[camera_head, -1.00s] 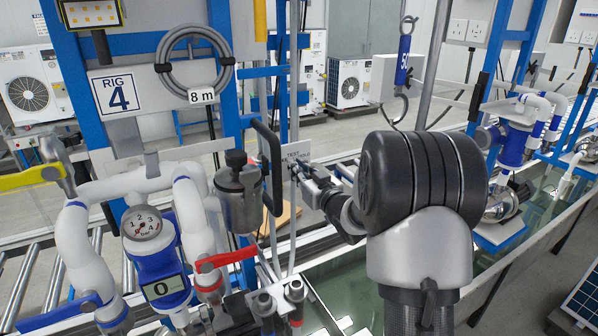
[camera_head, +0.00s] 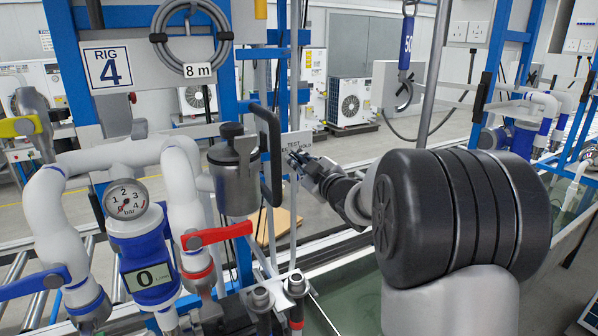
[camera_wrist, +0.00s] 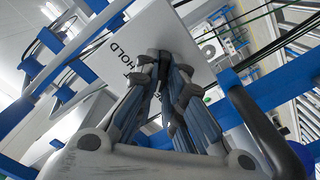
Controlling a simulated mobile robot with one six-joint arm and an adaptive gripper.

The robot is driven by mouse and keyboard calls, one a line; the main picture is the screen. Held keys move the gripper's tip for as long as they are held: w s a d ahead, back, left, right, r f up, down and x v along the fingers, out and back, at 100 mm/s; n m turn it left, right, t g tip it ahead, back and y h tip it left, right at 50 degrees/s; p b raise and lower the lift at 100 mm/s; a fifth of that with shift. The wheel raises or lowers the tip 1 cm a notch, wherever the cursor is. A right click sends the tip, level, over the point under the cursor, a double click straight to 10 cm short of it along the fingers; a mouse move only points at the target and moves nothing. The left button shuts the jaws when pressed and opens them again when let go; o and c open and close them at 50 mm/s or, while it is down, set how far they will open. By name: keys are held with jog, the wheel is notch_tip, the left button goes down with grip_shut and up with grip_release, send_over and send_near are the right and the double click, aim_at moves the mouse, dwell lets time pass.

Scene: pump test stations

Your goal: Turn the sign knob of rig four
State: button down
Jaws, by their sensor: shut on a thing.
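The rig four plate (camera_head: 108,67) reads "RIG 4" and hangs on the blue frame at the upper left. A white sign (camera_head: 292,140) lettered "TEST" and "HOLD" stands right of the rig's grey canister. It also shows in the wrist view (camera_wrist: 185,32), tilted, with "HOLD" readable. My gripper (camera_head: 298,157) reaches the sign from the right. In the wrist view its fingertips (camera_wrist: 164,60) close on the dark sign knob (camera_wrist: 152,72) at the sign's face. The fingers hide most of the knob, and I cannot tell which way it points.
Left of the sign are the grey canister (camera_head: 233,175) with its black handle, a red lever (camera_head: 217,235), a pressure gauge (camera_head: 126,199) and white pipes. A grey pole (camera_head: 437,75) stands behind my arm. A water tank (camera_head: 345,290) lies below.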

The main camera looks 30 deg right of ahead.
jog(key=shift+n+b, duration=0.45)
jog(key=shift+n, duration=0.15)
jog(key=c, duration=1.7)
grip_release()
jog(key=shift+s, duration=0.1)
jog(key=s, duration=1.2)
jog(key=shift+d, duration=0.2)
jog(key=shift+w, duration=0.1)
